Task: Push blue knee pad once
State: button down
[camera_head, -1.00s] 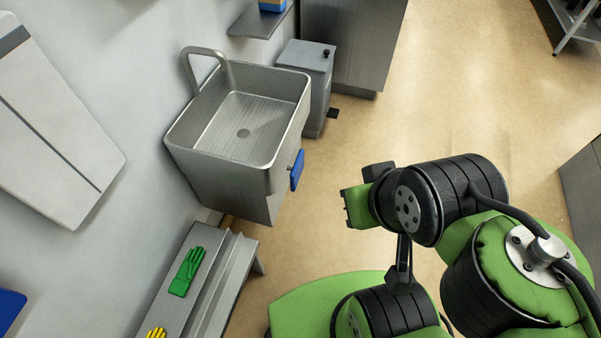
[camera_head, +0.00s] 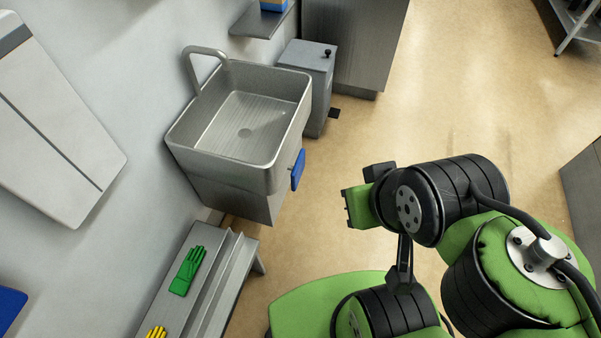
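The blue knee pad (camera_head: 298,170) is a small upright blue plate on the front face of the steel sink (camera_head: 178,140). It faces the open floor. My arm, green and black, is folded at the lower right, well to the right of the pad and apart from it. The gripper's fingers cannot be made out in this view, so I cannot see whether it is open or shut.
A steel bench (camera_head: 210,300) with green gloves (camera_head: 188,270) and yellow gloves (camera_head: 157,332) stands at the lower left. A grey bin with a pedal (camera_head: 308,62) stands behind the sink. The floor (camera_head: 350,140) between my arm and the sink is clear.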

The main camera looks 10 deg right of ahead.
aim_at(297, 170)
jog(key=i+l+u, duration=0.15)
jog(key=u, duration=0.3)
jog(key=i+l+u, duration=0.1)
jog(key=u, duration=0.35)
jog(key=i+l+u, duration=0.1)
jog(key=l+u, duration=0.45)
jog(key=u, duration=0.4)
jog(key=i+l, duration=0.05)
